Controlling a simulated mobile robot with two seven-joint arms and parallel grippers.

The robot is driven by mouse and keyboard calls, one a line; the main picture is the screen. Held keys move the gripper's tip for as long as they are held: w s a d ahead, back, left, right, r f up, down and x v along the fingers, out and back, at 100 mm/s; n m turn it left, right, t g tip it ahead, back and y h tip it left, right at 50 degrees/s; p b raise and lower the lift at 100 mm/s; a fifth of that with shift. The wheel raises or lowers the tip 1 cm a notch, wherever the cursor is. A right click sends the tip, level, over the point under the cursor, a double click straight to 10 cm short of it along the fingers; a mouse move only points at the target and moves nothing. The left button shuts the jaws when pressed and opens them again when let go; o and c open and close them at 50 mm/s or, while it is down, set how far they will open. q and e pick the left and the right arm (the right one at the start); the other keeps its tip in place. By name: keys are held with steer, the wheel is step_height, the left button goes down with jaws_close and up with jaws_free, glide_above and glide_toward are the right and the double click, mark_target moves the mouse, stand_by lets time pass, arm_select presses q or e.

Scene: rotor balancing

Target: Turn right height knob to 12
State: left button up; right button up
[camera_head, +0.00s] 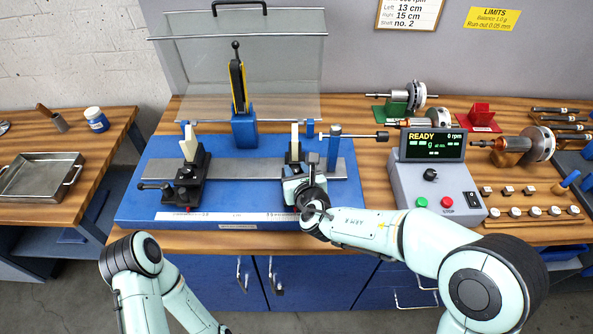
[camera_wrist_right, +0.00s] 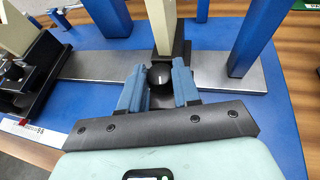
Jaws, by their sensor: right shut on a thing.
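The right height knob (camera_wrist_right: 161,75) is a black round knob with a short white mark, on the front of the right support (camera_wrist_right: 161,25). In the right wrist view my right gripper (camera_wrist_right: 159,86) is shut on this knob, a blue finger on each side. In the head view the right gripper (camera_head: 304,178) reaches the right support (camera_head: 294,150) and hides the knob. I cannot read a number at the knob. My left arm shows at the lower left, its gripper out of view.
The blue machine base (camera_head: 135,200) carries a steel rail, a left support (camera_head: 188,178) and a scale along its front edge. A control box (camera_head: 405,185) reading READY stands to the right. A clear guard (camera_head: 270,70) is raised behind. A sign (camera_head: 409,14) lists Left 13 cm, Right 15 cm.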

steer(key=shift+a, duration=0.1)
steer(key=m+h, duration=0.3)
steer(key=h, duration=0.1)
steer(key=shift+a, duration=0.2)
steer(key=shift+a+m+h+p, duration=0.1)
steer(key=shift+m+h+p, duration=0.25)
steer(key=shift+m+h, duration=1)
steer(key=o, duration=1.1)
steer(key=shift+c, duration=0.2)
steer(key=b+v, duration=0.1)
steer(key=v, duration=1.2)
steer(key=shift+s, duration=0.15)
steer(key=shift+a, duration=0.1)
